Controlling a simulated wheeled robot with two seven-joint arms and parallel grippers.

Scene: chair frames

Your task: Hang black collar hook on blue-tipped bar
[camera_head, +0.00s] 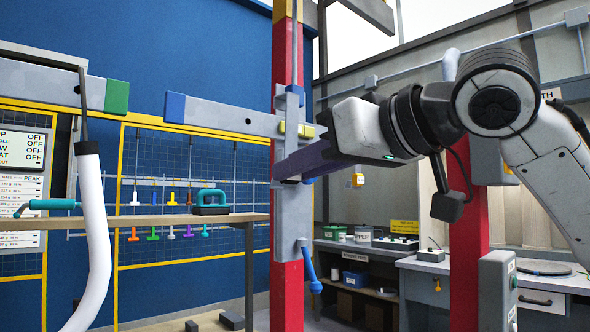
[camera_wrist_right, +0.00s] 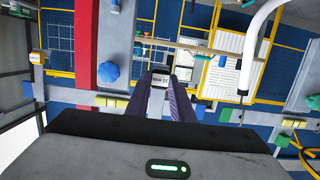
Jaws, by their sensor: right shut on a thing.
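A white curved tube with a black collar (camera_head: 87,148) and grey rod hangs by the green-tipped bar (camera_head: 116,96). My right gripper (camera_head: 284,170) reaches in from the right, just below the blue-tipped bar's right end. In the right wrist view its fingers (camera_wrist_right: 166,98) are shut on a small dark piece with a white label (camera_wrist_right: 160,82). Whether this belongs to the black collar hook is unclear. My left gripper is out of view.
The red post (camera_head: 286,290) and a grey bracket (camera_head: 293,222) stand close to my right gripper. A blue piece (camera_head: 312,275) hangs low beside them. A wooden shelf (camera_head: 150,221) with a teal-handled tool (camera_head: 209,203) lies behind.

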